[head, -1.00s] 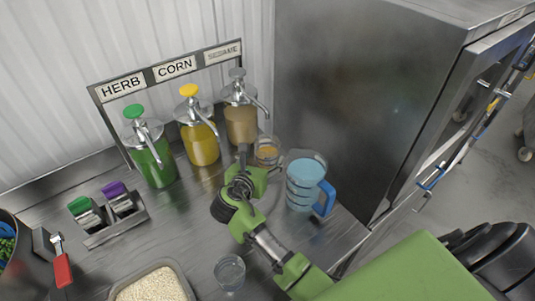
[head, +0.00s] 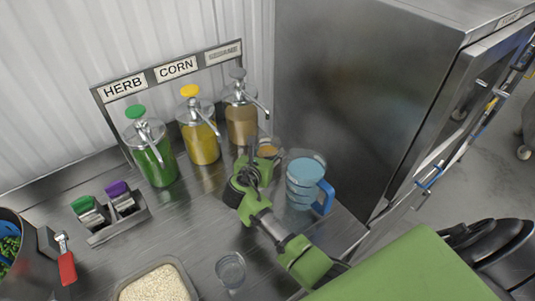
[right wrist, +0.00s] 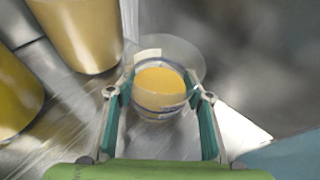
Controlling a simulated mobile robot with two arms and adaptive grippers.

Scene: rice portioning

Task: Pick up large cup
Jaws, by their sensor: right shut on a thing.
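The large cup (head: 268,149) is a clear cup with yellow-orange content, standing in front of the sesame dispenser and left of a blue jug. In the right wrist view the cup (right wrist: 160,88) shows its wide clear rim and yellow content between the two green-padded fingers. My right gripper (head: 261,162) is shut on it, with a finger on each side; in the right wrist view the gripper (right wrist: 160,104) hides little of the cup. In the head view the gripper partly covers the cup. My left gripper is not in view.
The blue-filled jug (head: 304,184) stands close to the right. Herb (head: 152,158), corn (head: 201,144) and sesame (head: 241,124) dispensers stand behind. A smaller clear cup (head: 230,270) and a rice tray (head: 181,268) are in front. A steel cabinet (head: 350,100) bounds the right.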

